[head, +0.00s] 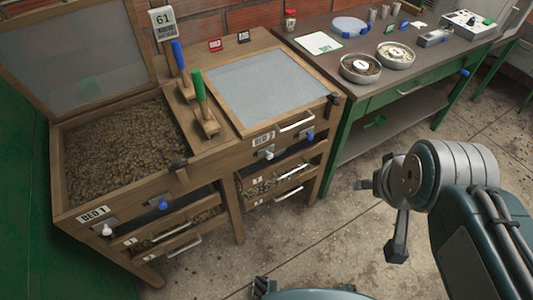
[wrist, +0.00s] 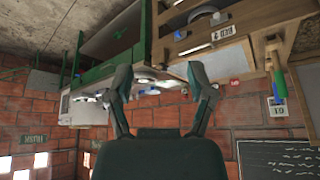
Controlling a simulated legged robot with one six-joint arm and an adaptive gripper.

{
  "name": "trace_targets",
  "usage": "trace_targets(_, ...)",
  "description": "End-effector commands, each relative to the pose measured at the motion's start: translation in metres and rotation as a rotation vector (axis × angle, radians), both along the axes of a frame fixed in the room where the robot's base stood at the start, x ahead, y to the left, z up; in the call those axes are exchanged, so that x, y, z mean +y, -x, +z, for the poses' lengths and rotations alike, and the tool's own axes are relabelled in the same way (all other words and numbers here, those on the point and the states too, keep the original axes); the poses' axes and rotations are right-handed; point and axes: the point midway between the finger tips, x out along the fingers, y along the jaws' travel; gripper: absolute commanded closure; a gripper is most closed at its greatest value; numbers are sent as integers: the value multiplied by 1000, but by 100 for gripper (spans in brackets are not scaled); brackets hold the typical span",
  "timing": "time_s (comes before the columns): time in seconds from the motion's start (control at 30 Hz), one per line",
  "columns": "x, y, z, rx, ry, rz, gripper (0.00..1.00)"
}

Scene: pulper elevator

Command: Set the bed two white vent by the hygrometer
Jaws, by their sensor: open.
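The bed two white vent knob (head: 269,154) sits on the front of the wooden box under the BED 2 label (head: 263,139), left of a blue knob (head: 310,136). The hygrometer (head: 162,22), a white plate reading 61, is on the brick wall behind the beds. It also shows inverted in the wrist view (wrist: 277,107). The BED 2 label shows upside down in the wrist view (wrist: 222,33). My gripper (head: 378,218) is over the floor, right of the beds and well apart from the knob. Its fingers are spread and empty in the wrist view (wrist: 160,85).
Bed one (head: 120,145) stands open at left with its lid raised; its white knob (head: 106,230) and blue knob (head: 163,205) are in front. Blue and green handled tools stand between the beds. The green bench (head: 410,92) holds dishes and instruments. Concrete floor is clear before the beds.

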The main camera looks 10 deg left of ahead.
Motion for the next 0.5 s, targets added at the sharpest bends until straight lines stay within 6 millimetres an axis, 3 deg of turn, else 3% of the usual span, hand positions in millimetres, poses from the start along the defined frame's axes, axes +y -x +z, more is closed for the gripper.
trace_targets(0.17, -2, -45, -9, -57, 38, 26, 31)
trace_targets(0.5, 5, -163, -51, -256, 119, 149, 31)
